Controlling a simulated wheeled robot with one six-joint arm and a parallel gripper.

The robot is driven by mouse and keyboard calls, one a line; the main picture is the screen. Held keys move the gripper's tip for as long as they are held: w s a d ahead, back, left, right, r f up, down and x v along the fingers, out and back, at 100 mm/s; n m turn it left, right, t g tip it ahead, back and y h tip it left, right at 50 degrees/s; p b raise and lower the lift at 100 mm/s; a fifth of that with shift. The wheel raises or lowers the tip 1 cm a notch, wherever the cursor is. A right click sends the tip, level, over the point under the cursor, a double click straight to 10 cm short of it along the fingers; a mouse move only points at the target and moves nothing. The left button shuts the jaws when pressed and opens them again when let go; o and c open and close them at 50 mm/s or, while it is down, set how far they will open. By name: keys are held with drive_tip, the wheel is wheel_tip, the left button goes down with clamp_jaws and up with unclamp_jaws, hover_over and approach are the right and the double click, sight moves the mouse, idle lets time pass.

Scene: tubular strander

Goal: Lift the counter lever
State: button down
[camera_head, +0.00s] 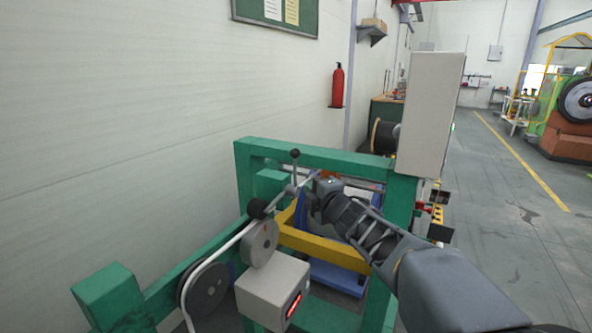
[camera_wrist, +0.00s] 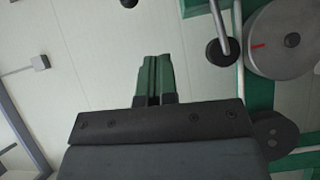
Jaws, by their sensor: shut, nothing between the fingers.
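The counter is a light grey box (camera_head: 272,290) with a red display, below a grey measuring wheel (camera_head: 260,242). A small black roller (camera_head: 257,208) sits above the wheel beside a pale cable. What looks like the lever is a thin upright rod with a black ball knob (camera_head: 295,153). My gripper (camera_head: 315,188) is just right of and below the knob, apparently apart from it. In the wrist view its fingers (camera_wrist: 153,72) are together and empty. That view also shows the wheel (camera_wrist: 285,40) with a red mark, the roller (camera_wrist: 220,51) and a dark round thing at the top edge, perhaps the knob.
The green machine frame (camera_head: 320,158) surrounds the work area. A tall grey cabinet (camera_head: 430,115) stands right of my arm. A yellow bar (camera_head: 325,247) lies below it. A black pulley (camera_head: 205,287) is at lower left. The white wall is close on the left.

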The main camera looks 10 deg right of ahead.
drive_tip(key=shift+s+a+r+n+y, duration=0.1)
drive_tip(key=shift+a+r+n+y, duration=0.25)
drive_tip(key=shift+n, duration=0.25)
drive_tip(key=shift+f, duration=0.1)
drive_tip(key=w+p, duration=0.2)
drive_tip(key=w, duration=1.1)
drive_tip(key=shift+a+p, duration=0.35)
drive_tip(key=shift+p, duration=0.05)
drive_tip(key=shift+w+p, duration=0.1)
drive_tip(key=shift+p, duration=0.2)
